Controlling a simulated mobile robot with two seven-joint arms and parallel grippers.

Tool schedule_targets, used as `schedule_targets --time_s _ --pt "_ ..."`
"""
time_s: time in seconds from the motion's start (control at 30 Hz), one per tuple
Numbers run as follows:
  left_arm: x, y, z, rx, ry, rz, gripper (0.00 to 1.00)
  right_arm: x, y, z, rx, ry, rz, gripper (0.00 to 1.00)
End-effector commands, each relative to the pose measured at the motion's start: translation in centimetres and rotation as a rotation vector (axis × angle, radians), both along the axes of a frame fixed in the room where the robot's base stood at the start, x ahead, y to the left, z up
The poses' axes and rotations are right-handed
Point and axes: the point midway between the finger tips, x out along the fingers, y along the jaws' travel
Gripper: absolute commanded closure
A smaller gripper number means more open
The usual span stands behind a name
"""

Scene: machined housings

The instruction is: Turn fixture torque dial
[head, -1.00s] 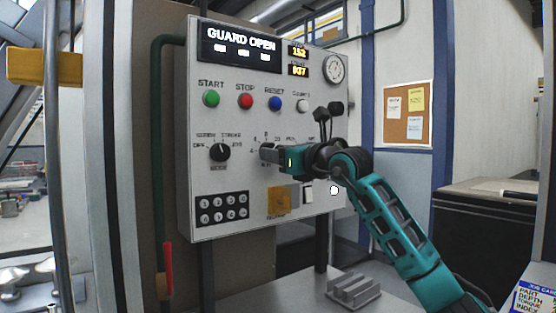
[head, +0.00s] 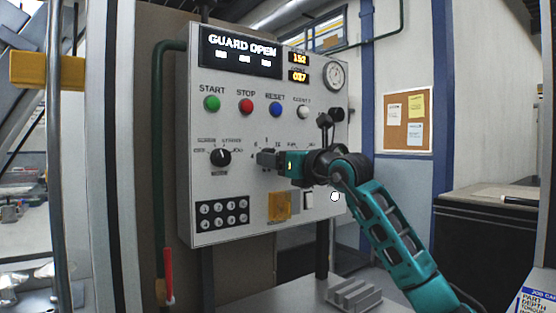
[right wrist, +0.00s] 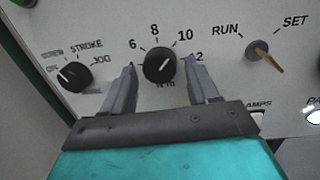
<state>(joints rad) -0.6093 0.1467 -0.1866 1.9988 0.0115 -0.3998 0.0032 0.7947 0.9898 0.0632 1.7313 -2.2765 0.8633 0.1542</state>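The torque dial (right wrist: 159,66) is a round black knob on the grey panel, with the numbers 6, 8, 10 and 12 around its top. The right wrist view shows my right gripper (right wrist: 160,68) open, with one finger on each side of the knob. A small gap shows between each finger and the knob. The label below the knob is partly hidden. I cannot tell the dial's setting surely. In the head view my right gripper (head: 267,158) is at the panel and hides the dial. My left gripper is not in view.
The mode knob (right wrist: 74,76) is left of the dial and the RUN/SET switch (right wrist: 262,54) right. The control panel (head: 230,130) also carries coloured buttons, a GUARD OPEN display (head: 241,53), a yellow cover (head: 279,206) and a gauge (head: 333,75). A grey slotted block (head: 353,295) lies below.

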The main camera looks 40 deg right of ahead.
Motion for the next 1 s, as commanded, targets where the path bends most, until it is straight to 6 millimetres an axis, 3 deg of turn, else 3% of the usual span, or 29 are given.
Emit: schedule_targets --time_s 0.37,0.67,1.0 --pt "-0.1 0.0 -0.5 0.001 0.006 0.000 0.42 -0.5 0.0 -0.1 -0.002 -0.001 -0.001 0.34" --pt "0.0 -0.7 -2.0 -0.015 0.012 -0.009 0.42 -5.6 0.2 -1.0 -0.008 0.000 -0.002 0.34" --pt "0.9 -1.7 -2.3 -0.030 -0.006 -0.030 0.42 -11.1 0.3 -1.1 -0.002 -0.001 0.000 0.34"
